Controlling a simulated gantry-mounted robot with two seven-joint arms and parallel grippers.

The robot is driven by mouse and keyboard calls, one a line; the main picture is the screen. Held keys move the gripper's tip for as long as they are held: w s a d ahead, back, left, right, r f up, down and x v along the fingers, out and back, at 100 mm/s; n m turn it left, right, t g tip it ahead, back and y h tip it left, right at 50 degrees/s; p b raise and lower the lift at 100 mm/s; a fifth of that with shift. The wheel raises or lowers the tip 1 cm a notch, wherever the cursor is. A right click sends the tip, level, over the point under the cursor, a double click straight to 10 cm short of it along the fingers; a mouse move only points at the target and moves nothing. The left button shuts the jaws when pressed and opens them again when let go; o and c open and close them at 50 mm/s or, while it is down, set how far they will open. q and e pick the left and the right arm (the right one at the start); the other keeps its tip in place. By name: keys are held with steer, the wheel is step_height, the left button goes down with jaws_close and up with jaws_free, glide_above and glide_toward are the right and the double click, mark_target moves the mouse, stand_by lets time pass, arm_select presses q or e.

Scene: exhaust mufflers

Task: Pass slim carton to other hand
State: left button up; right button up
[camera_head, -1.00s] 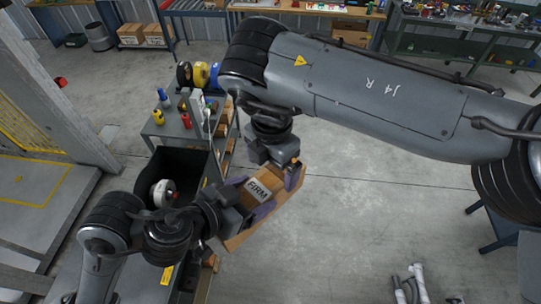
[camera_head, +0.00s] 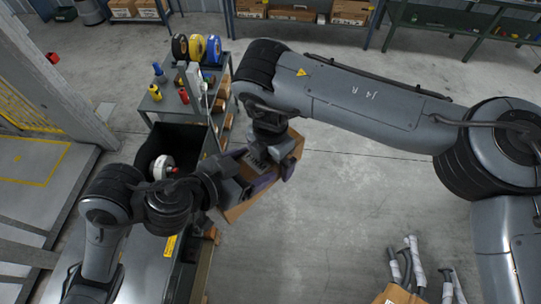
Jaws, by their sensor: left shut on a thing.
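The slim carton (camera_head: 292,152) is a brown cardboard box, held tilted in the air beside the workbench, above the floor. Its lower end (camera_head: 236,212) shows below my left gripper. My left gripper (camera_head: 254,170), with purple fingers, is shut on the carton from the left. My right gripper (camera_head: 261,152) comes down from above, right over the carton and close to the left fingers. It covers the carton's middle and its label. Its fingertips are mostly hidden, so I cannot tell whether they touch the carton.
A grey cart (camera_head: 155,100) with tape rolls (camera_head: 196,48) and bottles stands at the upper left. A dark bin (camera_head: 148,147) holds a white and red round item (camera_head: 163,167). Pipes (camera_head: 408,262) stand in a box at the lower right. The middle floor is clear.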

arm_select(q)
steer(key=shift+d, duration=0.1)
arm_select(e)
steer(key=c, duration=1.1)
arm_select(q)
steer(key=o, duration=1.2)
arm_select(e)
steer(key=shift+c, duration=0.4)
arm_select(q)
steer(key=shift+r, duration=0.1)
